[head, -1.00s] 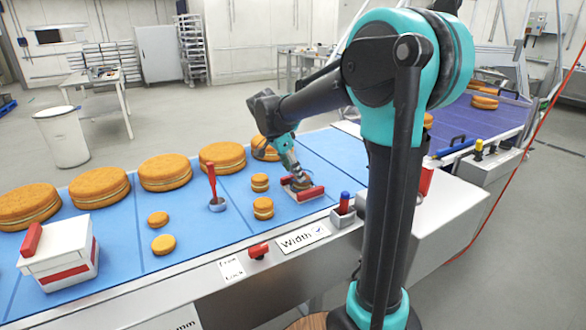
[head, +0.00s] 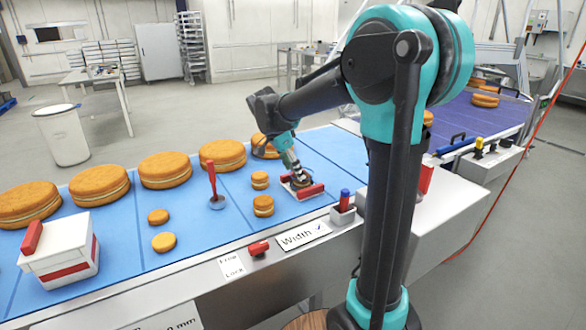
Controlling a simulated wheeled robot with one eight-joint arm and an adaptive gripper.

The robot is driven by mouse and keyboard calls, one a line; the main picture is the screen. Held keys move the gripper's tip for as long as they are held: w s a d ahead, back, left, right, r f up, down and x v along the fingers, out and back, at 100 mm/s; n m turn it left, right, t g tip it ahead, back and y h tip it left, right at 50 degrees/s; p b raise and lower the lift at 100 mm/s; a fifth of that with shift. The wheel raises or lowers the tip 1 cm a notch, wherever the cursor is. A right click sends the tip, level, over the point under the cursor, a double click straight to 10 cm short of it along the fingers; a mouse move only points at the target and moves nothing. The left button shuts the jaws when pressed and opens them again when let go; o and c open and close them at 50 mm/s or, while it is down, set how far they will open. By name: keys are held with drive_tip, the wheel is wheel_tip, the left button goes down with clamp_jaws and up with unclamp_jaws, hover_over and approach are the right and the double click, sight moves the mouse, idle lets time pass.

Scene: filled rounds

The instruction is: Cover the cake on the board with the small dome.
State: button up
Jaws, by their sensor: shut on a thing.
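The board (head: 312,193) looks like a small pale tray with red bars at its ends, on the blue belt right of the middle. My gripper (head: 298,179) points down over it, fingers close together. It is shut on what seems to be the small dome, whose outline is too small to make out. A brownish round shape shows low under the fingers, probably the cake on the board. I cannot tell whether the dome rests on the board or hangs just above it.
Large cakes (head: 165,170) line the belt's far side. Small cakes (head: 263,206) lie left of the board. A red-handled tool (head: 213,185) stands upright on the belt. A white box with a red handle (head: 62,255) stands at front left. A red-and-blue post (head: 344,202) stands near the front edge.

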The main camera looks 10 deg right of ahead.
drive_tip(key=shift+f, duration=0.1)
drive_tip(key=o, duration=1.3)
drive_tip(key=shift+o, duration=0.2)
drive_tip(key=o, duration=0.3)
drive_tip(key=shift+o, duration=0.2)
drive_tip(key=shift+r, duration=3.45)
